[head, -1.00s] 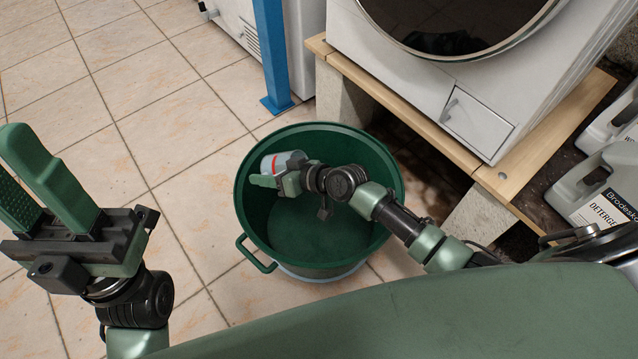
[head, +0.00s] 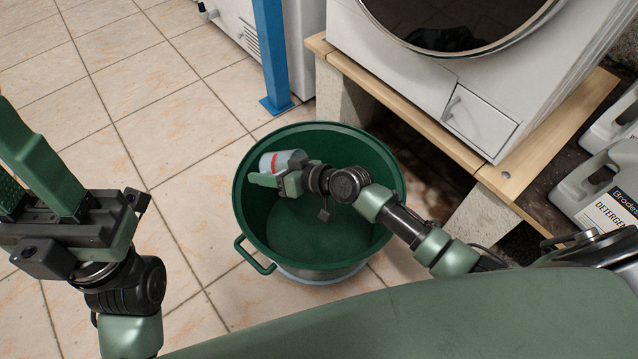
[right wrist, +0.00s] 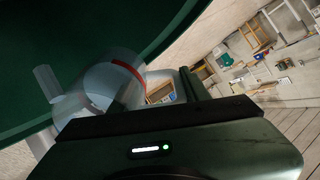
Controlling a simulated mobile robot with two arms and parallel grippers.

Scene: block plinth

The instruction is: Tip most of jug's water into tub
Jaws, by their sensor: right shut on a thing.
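The jug (head: 291,159) is pale grey and see-through with a red band. It is tilted well over, inside the rim outline of the round green tub (head: 372,152), at its left part. My right gripper (head: 268,181) is shut on the jug. In the right wrist view the jug (right wrist: 100,84) shows just past the gripper, with the tub's green wall (right wrist: 90,25) behind it. I cannot make out any water or stream. My left gripper (head: 28,170) is open and empty at the left edge, apart from the tub.
The tub stands on the tiled floor (head: 150,110), with a handle (head: 256,262) at front left. A white front-loading machine (head: 420,85) sits on a wooden-topped plinth (head: 400,110) at right. A blue post (head: 272,55) stands behind. Detergent bottles (head: 600,185) are at far right. Floor at left is clear.

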